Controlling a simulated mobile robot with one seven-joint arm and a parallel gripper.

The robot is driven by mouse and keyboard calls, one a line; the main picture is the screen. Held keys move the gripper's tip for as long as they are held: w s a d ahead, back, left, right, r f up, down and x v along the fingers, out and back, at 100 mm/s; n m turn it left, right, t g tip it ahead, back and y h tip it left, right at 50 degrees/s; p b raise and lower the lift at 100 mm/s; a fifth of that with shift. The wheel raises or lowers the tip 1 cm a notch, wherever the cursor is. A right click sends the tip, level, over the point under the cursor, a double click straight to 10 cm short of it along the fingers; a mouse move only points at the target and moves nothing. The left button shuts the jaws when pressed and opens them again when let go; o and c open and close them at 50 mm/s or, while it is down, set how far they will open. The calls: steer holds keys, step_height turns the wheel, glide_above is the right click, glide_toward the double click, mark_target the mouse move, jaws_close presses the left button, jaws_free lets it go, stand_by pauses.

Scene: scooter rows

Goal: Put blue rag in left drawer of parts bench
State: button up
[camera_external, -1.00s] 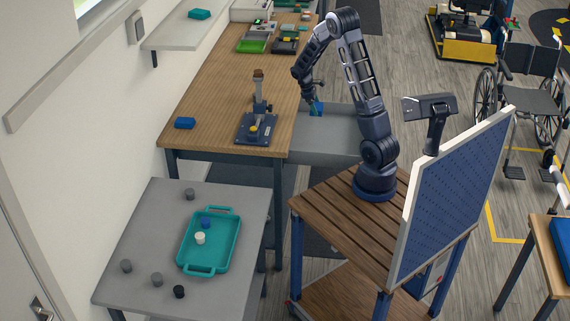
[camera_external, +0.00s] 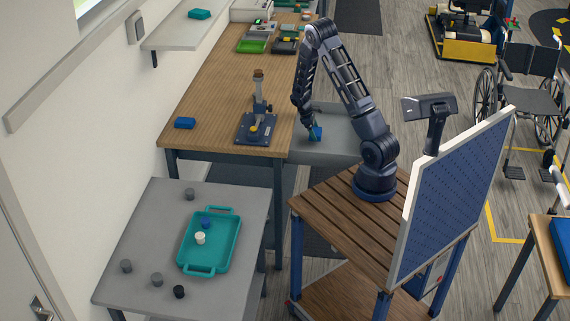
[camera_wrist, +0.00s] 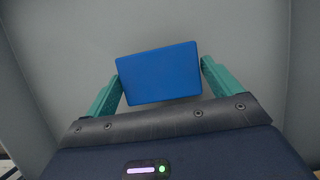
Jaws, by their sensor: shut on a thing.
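The blue rag (camera_wrist: 158,73), a flat blue block in shape, is between the teal fingers of my gripper (camera_wrist: 160,76) in the wrist view. The gripper is shut on it. In the external view the rag (camera_external: 317,134) shows at the tip of my gripper (camera_external: 312,131), within the outline of the open grey drawer (camera_external: 342,138). The drawer is pulled out from the right side of the wooden parts bench (camera_external: 215,88). Grey drawer floor and walls surround the rag in the wrist view. I cannot tell whether the rag touches the floor.
Green and grey trays (camera_external: 252,44) stand at the bench's far end. A teal tray (camera_external: 222,258) is on the grey table in front. The visible drawer floor is otherwise clear.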

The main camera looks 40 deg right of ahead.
steer(key=shift+f, duration=1.5)
steer(key=shift+f, duration=0.1)
steer(key=o, duration=0.7)
steer(key=s+a+r+m+t+y, duration=0.1)
steer(key=a+r, duration=0.2)
steer(key=r, duration=0.9)
steer(key=a+r+m+t, duration=0.1)
steer(key=a+r, duration=0.1)
steer(key=r, duration=1.1)
steer(key=s+a+r+m+t+y, duration=0.1)
steer(key=s+a+r+m+t, duration=0.15)
steer(key=s+r, duration=0.75)
steer(key=s+a+r+m+t, duration=0.1)
steer(key=s+r, duration=0.2)
steer(key=s, duration=0.3)
steer(key=s+a+r+m+t, duration=0.1)
steer(key=s+r+m, duration=0.1)
steer(key=s, duration=0.4)
steer(key=s+a+r+m+t+y, duration=0.1)
steer(key=s+r, duration=0.4)
steer(key=s, duration=0.2)
steer(key=shift+m, duration=0.25)
